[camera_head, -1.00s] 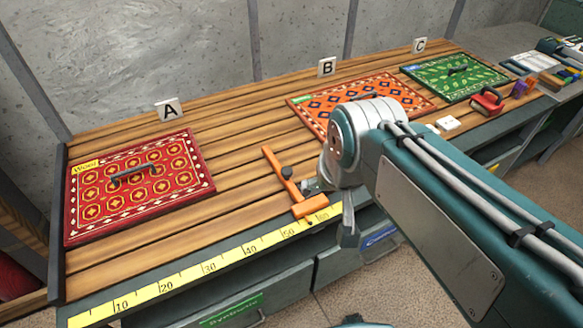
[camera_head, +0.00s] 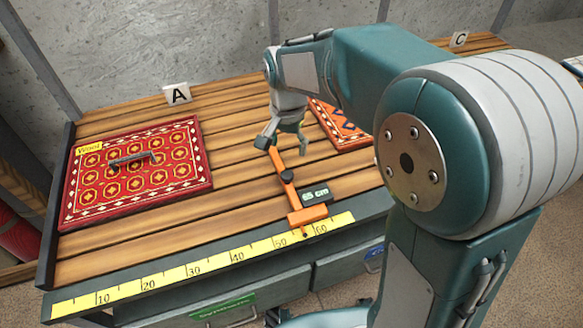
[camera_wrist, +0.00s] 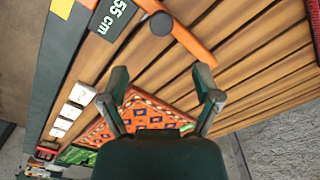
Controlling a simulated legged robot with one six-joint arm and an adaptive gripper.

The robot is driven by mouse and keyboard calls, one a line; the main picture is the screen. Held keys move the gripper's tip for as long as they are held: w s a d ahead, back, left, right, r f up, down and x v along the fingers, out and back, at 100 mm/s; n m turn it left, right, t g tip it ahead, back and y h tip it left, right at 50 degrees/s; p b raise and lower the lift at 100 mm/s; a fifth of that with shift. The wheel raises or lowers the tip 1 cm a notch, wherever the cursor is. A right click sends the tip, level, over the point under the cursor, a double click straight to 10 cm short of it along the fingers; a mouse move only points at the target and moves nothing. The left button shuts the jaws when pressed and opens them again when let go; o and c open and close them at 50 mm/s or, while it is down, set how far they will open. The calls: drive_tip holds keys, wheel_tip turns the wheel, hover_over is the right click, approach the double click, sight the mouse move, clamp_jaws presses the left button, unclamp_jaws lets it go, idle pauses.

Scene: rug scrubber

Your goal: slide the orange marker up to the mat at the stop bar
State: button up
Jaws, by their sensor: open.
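The orange marker (camera_head: 293,197) is a bar lying across the bench, its foot at the yellow ruler (camera_head: 190,269) between 50 and 60. It has a dark round knob (camera_wrist: 161,22) and a display reading 55 cm (camera_wrist: 112,14). The red patterned mat (camera_head: 118,182), labelled Wool, lies flat at the left, beside the dark stop bar (camera_head: 54,190) at the bench's left end. A wide gap separates marker and mat. My gripper (camera_head: 284,146) is by the marker's far end, fingers apart and empty. In the wrist view its open fingers (camera_wrist: 160,76) show the marker ahead of them; contact cannot be told.
An orange and blue mat (camera_head: 340,122) lies right of the marker, partly hidden by my arm; it also shows in the wrist view (camera_wrist: 137,116). Sign A (camera_head: 178,95) stands at the back. The planks between marker and red mat are clear.

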sight(287, 173)
wheel_tip(287, 173, down, 10)
drive_tip(key=shift+a+r, duration=0.1)
drive_tip(key=shift+a, duration=0.1)
drive_tip(key=c, duration=1)
